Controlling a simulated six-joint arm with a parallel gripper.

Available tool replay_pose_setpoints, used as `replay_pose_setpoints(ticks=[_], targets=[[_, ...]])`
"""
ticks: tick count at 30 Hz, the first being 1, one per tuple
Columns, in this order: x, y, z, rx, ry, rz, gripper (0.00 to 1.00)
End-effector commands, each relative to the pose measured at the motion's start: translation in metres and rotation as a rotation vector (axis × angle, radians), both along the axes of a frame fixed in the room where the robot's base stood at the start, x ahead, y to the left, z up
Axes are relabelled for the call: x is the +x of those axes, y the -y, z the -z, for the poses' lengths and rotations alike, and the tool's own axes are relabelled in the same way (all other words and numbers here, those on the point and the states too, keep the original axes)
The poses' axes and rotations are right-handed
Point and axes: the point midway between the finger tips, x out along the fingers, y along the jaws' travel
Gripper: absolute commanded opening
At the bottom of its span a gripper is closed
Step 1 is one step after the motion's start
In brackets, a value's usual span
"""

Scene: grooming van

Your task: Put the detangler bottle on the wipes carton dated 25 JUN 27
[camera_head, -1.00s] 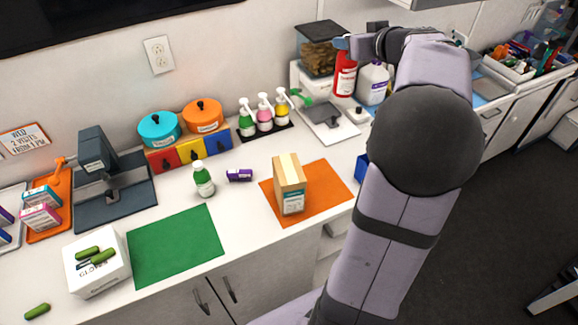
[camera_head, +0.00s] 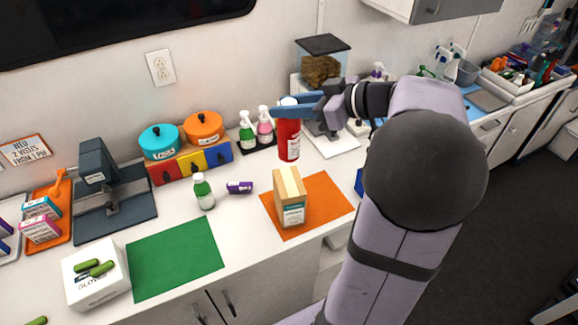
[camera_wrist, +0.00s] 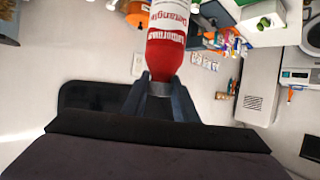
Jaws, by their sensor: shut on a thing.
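The red detangler bottle (camera_head: 289,138) has a white label and hangs upright in my gripper (camera_head: 292,108), above the counter. In the wrist view the bottle (camera_wrist: 168,50) sits between the fingers (camera_wrist: 160,88), and its label reads "Detangle…". A tan carton (camera_head: 289,198) with a pale top strip and a teal-and-white label stands upright on the orange mat (camera_head: 325,200), below and in front of the bottle. No date on it is readable from here. My gripper is shut on the bottle's neck end, and the bottle is clear of the carton.
The green mat (camera_head: 175,258) is bare. Pump bottles (camera_head: 247,130) and teal and orange pots (camera_head: 160,142) line the back.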

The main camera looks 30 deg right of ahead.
Motion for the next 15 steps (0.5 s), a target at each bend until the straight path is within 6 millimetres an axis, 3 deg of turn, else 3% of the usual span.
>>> replay_pose_setpoints(ticks=[9, 15], targets=[[0.0, 0.0, 0.045, 0.004, -0.003, 0.002, 0.0], [0.0, 0.0, 0.056, 0.002, 0.0, 0.002, 0.0]])
